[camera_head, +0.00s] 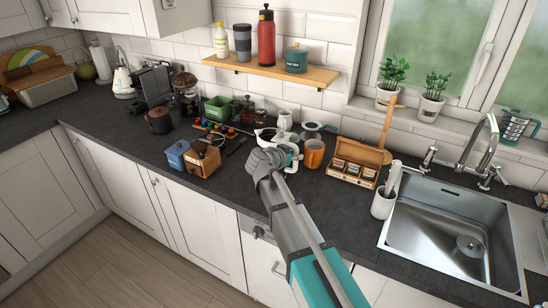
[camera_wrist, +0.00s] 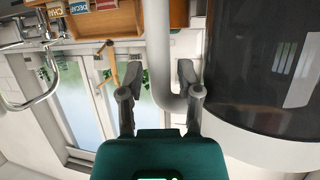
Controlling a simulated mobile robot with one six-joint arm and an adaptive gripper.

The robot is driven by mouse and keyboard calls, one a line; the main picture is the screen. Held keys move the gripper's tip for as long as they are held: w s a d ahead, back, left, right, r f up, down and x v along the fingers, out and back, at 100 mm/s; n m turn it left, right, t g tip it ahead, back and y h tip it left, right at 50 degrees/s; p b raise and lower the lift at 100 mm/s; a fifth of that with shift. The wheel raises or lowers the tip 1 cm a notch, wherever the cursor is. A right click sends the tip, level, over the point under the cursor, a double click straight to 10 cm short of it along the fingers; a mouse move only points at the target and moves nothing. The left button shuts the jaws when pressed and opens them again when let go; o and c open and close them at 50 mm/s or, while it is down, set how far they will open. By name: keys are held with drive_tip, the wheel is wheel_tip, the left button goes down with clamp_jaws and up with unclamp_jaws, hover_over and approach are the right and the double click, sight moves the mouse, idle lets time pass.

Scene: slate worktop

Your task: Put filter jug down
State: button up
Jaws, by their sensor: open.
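The filter jug (camera_head: 266,135) shows in the head view as a white rim and spout with a dark inside, partly hidden behind my gripper (camera_head: 291,158). It looks upright at the worktop, but its base is hidden. In the wrist view, which is upside down, the jug's dark glossy body (camera_wrist: 255,70) fills the right side and its white handle (camera_wrist: 160,60) curves down the middle. My gripper (camera_wrist: 160,92) is open, with one finger on each side of the handle. I cannot tell whether either finger touches it.
An orange mug (camera_head: 314,154) and an open wooden tea box (camera_head: 352,170) stand close on the right. The sink (camera_head: 450,225) is farther right. Bare worktop (camera_head: 235,185) shows in front.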

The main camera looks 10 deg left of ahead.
drive_tip(key=shift+w+d+f, duration=0.25)
drive_tip(key=shift+w+d, duration=0.05)
drive_tip(key=shift+w, duration=0.15)
clamp_jaws()
idle(0.3)
